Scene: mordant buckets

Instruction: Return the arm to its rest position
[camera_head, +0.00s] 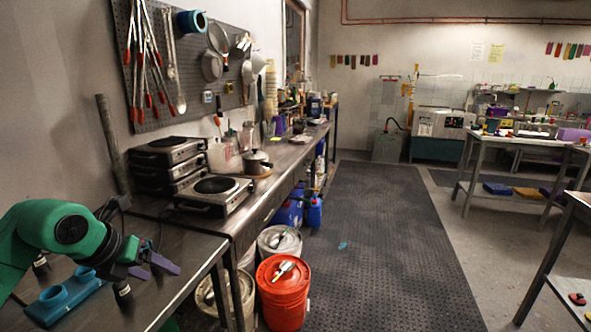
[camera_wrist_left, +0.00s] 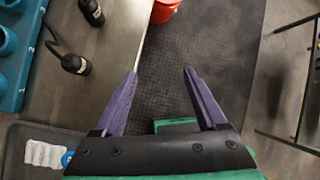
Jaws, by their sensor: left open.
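My left arm is green and comes in from the left in the head view. Its gripper (camera_head: 156,264) has purple fingers and is over the near end of the metal bench (camera_head: 187,262). In the left wrist view the gripper (camera_wrist_left: 160,88) shows two purple fingers spread apart with nothing between them. The bench edge and dark floor mat lie beneath the fingers. My right gripper is in neither view.
A blue holder (camera_head: 65,297) and a black bottle (camera_head: 123,297) stand close to the left gripper. Hot plates (camera_head: 213,193) sit farther along the bench. An orange bucket (camera_head: 283,292) stands on the floor beside the bench. The dark mat (camera_head: 385,235) in the aisle is mostly clear.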

